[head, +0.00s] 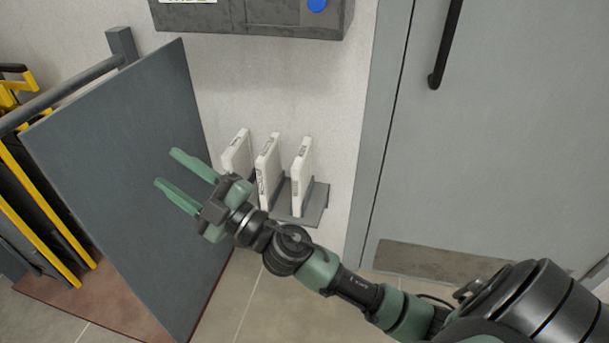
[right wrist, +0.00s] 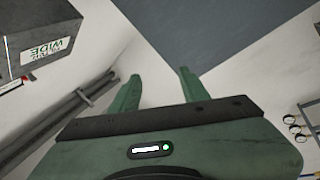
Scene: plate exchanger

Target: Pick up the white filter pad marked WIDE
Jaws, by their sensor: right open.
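Three white filter pads stand upright side by side on a small grey rack (head: 312,208) against the wall: a left pad (head: 237,152), a middle pad (head: 268,170) and a right pad (head: 302,162). Dark marks show on their edges, too small to read, so I cannot tell which says WIDE. My right gripper (head: 166,168) is open and empty, left of the pads and in front of the grey panel, its fingers pointing left. Its wrist partly hides the left pad and the rack. In the right wrist view its fingers (right wrist: 160,80) are apart with nothing between. My left gripper is out of view.
A large grey panel (head: 120,150) stands left, beside a yellow frame (head: 40,200). A dark grey wall box (head: 250,22) hangs above; in the right wrist view, a dark box (right wrist: 35,25) carries a label (right wrist: 47,51) reading WIDE. A grey door (head: 490,150) is right.

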